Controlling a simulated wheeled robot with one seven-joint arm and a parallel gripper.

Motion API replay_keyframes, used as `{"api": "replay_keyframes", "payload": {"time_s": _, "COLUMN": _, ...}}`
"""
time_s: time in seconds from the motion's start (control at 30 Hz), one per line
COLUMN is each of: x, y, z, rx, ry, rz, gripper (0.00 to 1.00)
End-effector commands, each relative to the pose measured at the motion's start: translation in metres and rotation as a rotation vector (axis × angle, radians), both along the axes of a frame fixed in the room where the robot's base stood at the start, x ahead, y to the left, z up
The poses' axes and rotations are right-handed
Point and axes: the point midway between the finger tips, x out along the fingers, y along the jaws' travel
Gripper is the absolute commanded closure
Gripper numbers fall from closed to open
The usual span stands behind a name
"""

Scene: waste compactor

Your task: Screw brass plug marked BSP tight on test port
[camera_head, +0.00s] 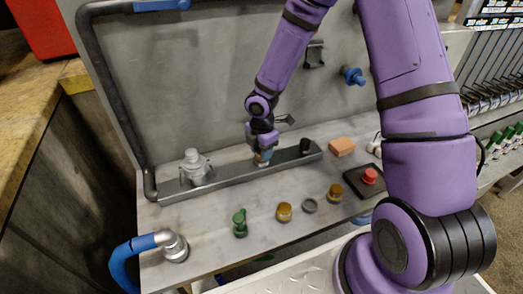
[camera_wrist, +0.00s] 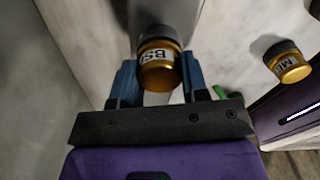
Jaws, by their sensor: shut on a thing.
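The brass plug (camera_wrist: 160,76) carries a white label whose visible letters look like BSP. In the wrist view it sits between the blue fingertips of my gripper (camera_wrist: 158,80), which is shut on it. In the head view my gripper (camera_head: 263,157) points down at the grey metal bar (camera_head: 230,174), and the plug is mostly hidden there. The plug is at the bar, where the test port appears to be. The port itself is hidden beneath the plug, so I cannot tell how far the plug is threaded.
A grey fitting (camera_head: 194,166) stands at the bar's left end and a black cap (camera_head: 305,146) near its right end. A green part (camera_head: 240,222), two brass plugs (camera_head: 284,211) (camera_head: 335,193) and a grey ring (camera_head: 310,205) are in front. A red button (camera_head: 370,175) is at right.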

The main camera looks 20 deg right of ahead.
Motion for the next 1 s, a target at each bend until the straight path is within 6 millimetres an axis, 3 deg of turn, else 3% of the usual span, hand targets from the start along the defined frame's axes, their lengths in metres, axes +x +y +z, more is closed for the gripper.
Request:
{"api": "replay_keyframes", "payload": {"time_s": 0.1, "x": 0.0004, "y": 0.0001, "z": 0.0002, "rx": 0.0, "ry": -0.001, "rz": -0.001, "gripper": 0.88}}
{"api": "replay_keyframes", "payload": {"time_s": 0.23, "x": 0.0003, "y": 0.0004, "z": 0.0002, "rx": -0.001, "ry": -0.001, "rz": -0.081, "gripper": 0.88}}
{"api": "replay_keyframes", "payload": {"time_s": 0.5, "x": 0.0004, "y": 0.0005, "z": -0.0002, "rx": 0.0, "ry": 0.0, "rz": -0.42, "gripper": 0.88}}
{"api": "replay_keyframes", "payload": {"time_s": 0.87, "x": 0.0004, "y": -0.0001, "z": -0.0002, "rx": 0.0, "ry": -0.001, "rz": -0.467, "gripper": 0.88}}
{"api": "replay_keyframes", "payload": {"time_s": 1.0, "x": 0.0007, "y": 0.0005, "z": -0.0001, "rx": 0.0, "ry": -0.003, "rz": -0.626, "gripper": 0.88}}
